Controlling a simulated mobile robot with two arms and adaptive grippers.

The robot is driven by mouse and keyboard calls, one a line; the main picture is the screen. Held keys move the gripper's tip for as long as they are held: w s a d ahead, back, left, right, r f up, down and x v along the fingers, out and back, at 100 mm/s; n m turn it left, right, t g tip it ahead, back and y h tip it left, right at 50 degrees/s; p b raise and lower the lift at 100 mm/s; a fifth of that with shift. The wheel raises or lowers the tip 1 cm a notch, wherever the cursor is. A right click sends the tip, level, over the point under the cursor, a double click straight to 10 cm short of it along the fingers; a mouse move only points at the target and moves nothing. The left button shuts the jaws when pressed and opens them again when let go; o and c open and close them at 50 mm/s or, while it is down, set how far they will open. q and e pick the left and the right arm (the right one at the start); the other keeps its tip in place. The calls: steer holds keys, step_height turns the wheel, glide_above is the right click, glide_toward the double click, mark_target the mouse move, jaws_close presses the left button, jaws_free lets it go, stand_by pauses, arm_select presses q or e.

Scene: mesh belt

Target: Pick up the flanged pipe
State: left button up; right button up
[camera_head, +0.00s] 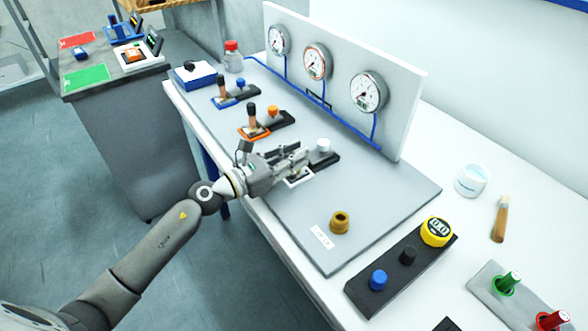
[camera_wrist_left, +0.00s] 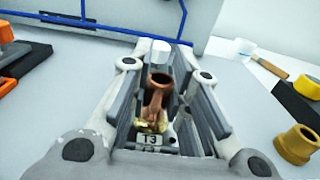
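The brown flanged pipe (camera_head: 340,222), a short hollow piece with a wider rim, stands on the grey board near its front right corner. It also shows at the right edge of the left wrist view (camera_wrist_left: 297,143), outside my fingers. My left gripper (camera_head: 296,160) is over the third station of the board, up and left of the flanged pipe and apart from it. Its fingers (camera_wrist_left: 165,95) are open on either side of a copper-coloured fitting (camera_wrist_left: 157,92) with a brass base and a T3 label. Whether they touch it I cannot tell. My right gripper is out of view.
A panel with three gauges (camera_head: 317,62) stands behind the board. Other stations with copper handles (camera_head: 252,118) lie to the left. A black strip with a blue knob (camera_head: 378,279) and a yellow gauge (camera_head: 437,231) is to the right. A white tub (camera_head: 472,180) and brush (camera_head: 500,218) lie beyond.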

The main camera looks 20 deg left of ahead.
arm_select(q)
jaws_close()
steer(key=shift+r, duration=0.1)
steer(key=shift+r, duration=0.55)
step_height(320, 180, up, 3)
steer(key=shift+f+p, duration=0.2)
steer(key=shift+p, duration=0.5)
steer(key=s+a+r+p, duration=0.3)
steer(key=s+r, duration=0.6)
steer(key=s, duration=0.4)
steer(key=shift+s+p, duration=0.35)
steer(key=shift+p, duration=0.2)
steer(key=shift+r, duration=0.1)
